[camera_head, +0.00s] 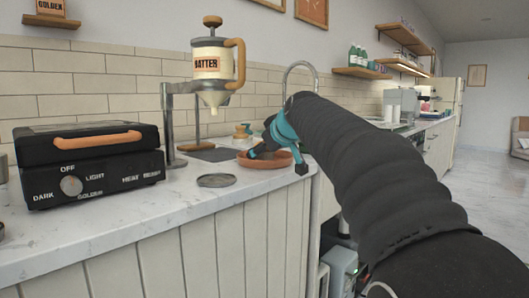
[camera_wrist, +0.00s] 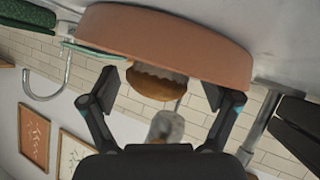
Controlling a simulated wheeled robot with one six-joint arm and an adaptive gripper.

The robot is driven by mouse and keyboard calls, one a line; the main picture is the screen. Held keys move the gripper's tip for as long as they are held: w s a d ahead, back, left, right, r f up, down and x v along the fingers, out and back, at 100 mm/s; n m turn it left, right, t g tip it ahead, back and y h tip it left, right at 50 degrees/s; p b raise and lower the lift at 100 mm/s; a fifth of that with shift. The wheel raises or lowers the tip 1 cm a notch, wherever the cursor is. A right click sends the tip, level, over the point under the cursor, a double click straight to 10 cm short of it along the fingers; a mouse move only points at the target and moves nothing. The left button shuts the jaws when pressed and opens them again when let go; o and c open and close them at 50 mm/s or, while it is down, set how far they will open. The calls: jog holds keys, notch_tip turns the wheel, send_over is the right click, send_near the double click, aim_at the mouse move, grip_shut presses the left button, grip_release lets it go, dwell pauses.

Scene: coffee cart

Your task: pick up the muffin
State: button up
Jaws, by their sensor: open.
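The muffin (camera_wrist: 153,84), golden brown with a paler band, shows in the upside-down wrist view just past the rim of a terracotta dish (camera_wrist: 170,35). In the head view the round dish (camera_head: 262,164) stands on the counter. I cannot make the muffin out there behind my gripper (camera_head: 264,148). My gripper (camera_wrist: 159,90) is open, with one finger on each side of the muffin in the wrist view. Gaps show between the fingers and the muffin. The muffin's lower part is hidden by the dish.
A batter dispenser (camera_head: 211,65) on a stand is behind and left of the dish. A flat round metal disc (camera_head: 217,181) lies in front of it. A black griddle (camera_head: 88,165) stands at left. A curved tap (camera_head: 300,70) rises behind my arm. The front counter (camera_head: 140,215) is mostly clear.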

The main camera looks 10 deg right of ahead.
jog(key=shift+c, duration=0.2)
jog(key=c, duration=1.2)
jog(key=shift+r, duration=0.15)
